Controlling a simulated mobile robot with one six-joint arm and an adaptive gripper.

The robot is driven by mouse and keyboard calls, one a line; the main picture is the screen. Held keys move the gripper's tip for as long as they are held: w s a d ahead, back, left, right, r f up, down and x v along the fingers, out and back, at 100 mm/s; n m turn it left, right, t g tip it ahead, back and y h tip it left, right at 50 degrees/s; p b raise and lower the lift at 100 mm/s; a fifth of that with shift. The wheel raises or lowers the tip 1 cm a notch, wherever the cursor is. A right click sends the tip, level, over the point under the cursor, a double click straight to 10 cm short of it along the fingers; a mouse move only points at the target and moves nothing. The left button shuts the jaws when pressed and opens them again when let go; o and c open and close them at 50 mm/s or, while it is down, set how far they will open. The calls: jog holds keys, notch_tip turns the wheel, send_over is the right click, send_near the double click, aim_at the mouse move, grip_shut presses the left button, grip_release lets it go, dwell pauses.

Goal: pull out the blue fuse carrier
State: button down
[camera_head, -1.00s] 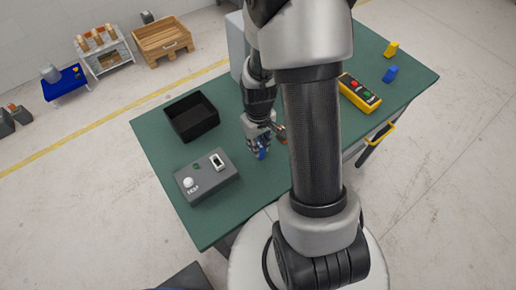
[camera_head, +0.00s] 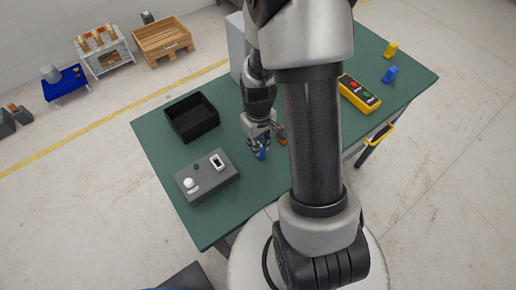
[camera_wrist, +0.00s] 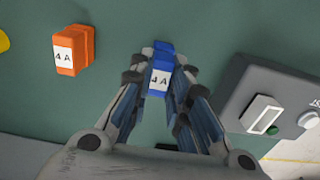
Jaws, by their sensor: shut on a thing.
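The blue fuse carrier (camera_wrist: 160,72), with a white "4 A" label, is between the fingertips of my gripper (camera_wrist: 160,84) in the wrist view. My gripper is shut on it. In the head view the blue carrier (camera_head: 262,154) shows at the tip of my gripper (camera_head: 258,146), over the green table and to the right of the grey test box (camera_head: 207,180). I cannot tell whether it touches the table. The test box (camera_wrist: 290,90) has a white-framed slot, a green lamp and a white knob, and stands apart from the carrier.
An orange carrier (camera_wrist: 74,50) labelled "4 A" lies left of my gripper in the wrist view. In the head view a black open bin (camera_head: 181,129) stands behind the test box. A yellow push-button box (camera_head: 360,93), a yellow block (camera_head: 391,49) and a blue block (camera_head: 390,74) are at the right.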

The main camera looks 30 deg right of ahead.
jog(key=shift+r+p, duration=0.85)
jog(key=shift+r, duration=0.3)
jog(key=shift+r+p, duration=1.85)
jog(key=shift+r, duration=0.55)
